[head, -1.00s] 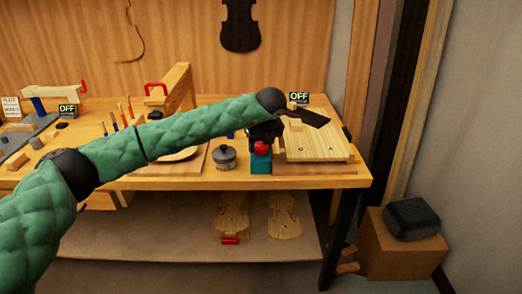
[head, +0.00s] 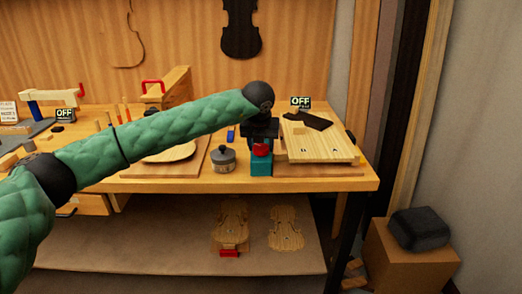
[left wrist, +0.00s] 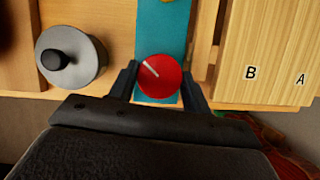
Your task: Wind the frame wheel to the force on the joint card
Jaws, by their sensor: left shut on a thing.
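The red wheel (left wrist: 161,75) sits on the teal frame (left wrist: 163,20). A white mark on the wheel points to the upper left in the left wrist view. My left gripper (left wrist: 163,82) has one finger on each side of the wheel and is shut on it. In the head view, my left gripper (head: 261,135) comes down from above onto the red wheel (head: 261,150), over the teal frame (head: 261,168) near the bench's front edge. No joint card is readable. My right gripper is not in view.
A grey lidded pot (head: 223,159) stands left of the frame. A pale wooden board (head: 322,149) is to its right, marked B and A in the left wrist view (left wrist: 270,45). A black angled piece (head: 308,120) lies at the board's back. A cardboard box (head: 405,258) stands on the floor.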

